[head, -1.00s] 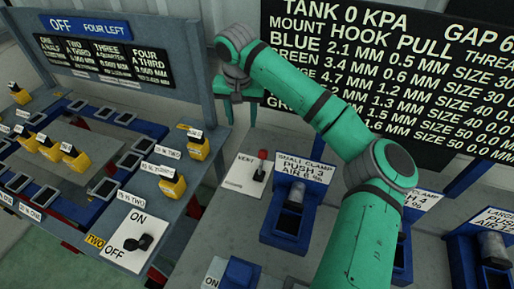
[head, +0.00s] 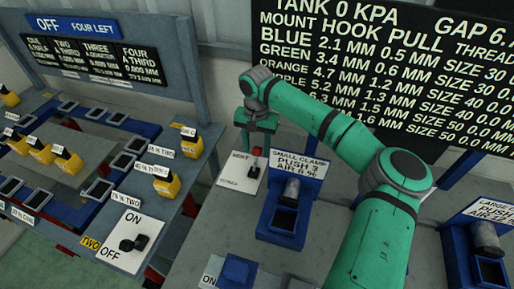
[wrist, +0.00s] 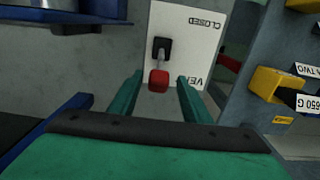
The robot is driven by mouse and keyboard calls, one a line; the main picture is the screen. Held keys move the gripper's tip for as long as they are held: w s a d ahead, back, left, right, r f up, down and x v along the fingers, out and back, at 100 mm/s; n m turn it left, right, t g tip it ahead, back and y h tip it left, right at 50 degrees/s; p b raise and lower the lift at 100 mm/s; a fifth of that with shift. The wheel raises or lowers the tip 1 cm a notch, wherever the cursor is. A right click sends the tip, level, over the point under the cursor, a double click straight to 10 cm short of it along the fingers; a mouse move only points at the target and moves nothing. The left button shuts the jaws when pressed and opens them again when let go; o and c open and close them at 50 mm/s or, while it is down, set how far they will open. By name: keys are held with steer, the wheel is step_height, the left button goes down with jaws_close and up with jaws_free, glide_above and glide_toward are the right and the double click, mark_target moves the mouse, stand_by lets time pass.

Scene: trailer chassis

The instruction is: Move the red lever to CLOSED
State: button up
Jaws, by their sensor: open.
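The red lever (head: 256,152) stands on a white plate (head: 230,183) to the left of the small clamp. In the wrist view the red knob (wrist: 158,81) is joined by a short shaft to a dark base. The plate's CLOSED label (wrist: 202,22) reads upside down there, and the partly hidden VENT label is at the opposite end. The knob leans from its base toward the VENT end. My gripper (wrist: 160,92) is open, its green fingers on either side of the knob with gaps showing. In the head view my gripper (head: 259,132) is just above and behind the knob.
The small clamp (head: 288,200) stands right of the lever plate. A black ON switch (head: 134,243) is at the front left. Yellow blocks (head: 168,185) line the left bench, and one yellow block (wrist: 275,85) shows close on the right in the wrist view. A black text board (head: 400,75) stands behind.

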steer(key=shift+d+f, duration=0.15)
steer(key=shift+f, duration=0.15)
steer(key=shift+w, duration=0.1)
jaws_close()
steer(key=shift+s+a+r+t, duration=0.1)
steer(key=shift+s+a+t, duration=0.05)
steer(key=shift+s+t, duration=0.25)
steer(key=shift+s+a+r+t, duration=0.1)
steer(key=shift+s+a+t, duration=0.05)
steer(key=shift+s+t, duration=0.25)
steer(key=shift+s+a+r, duration=0.1)
steer(key=shift+s, duration=0.3)
jaws_free()
steer(key=shift+s+a, duration=0.1)
steer(key=shift+r, duration=0.1)
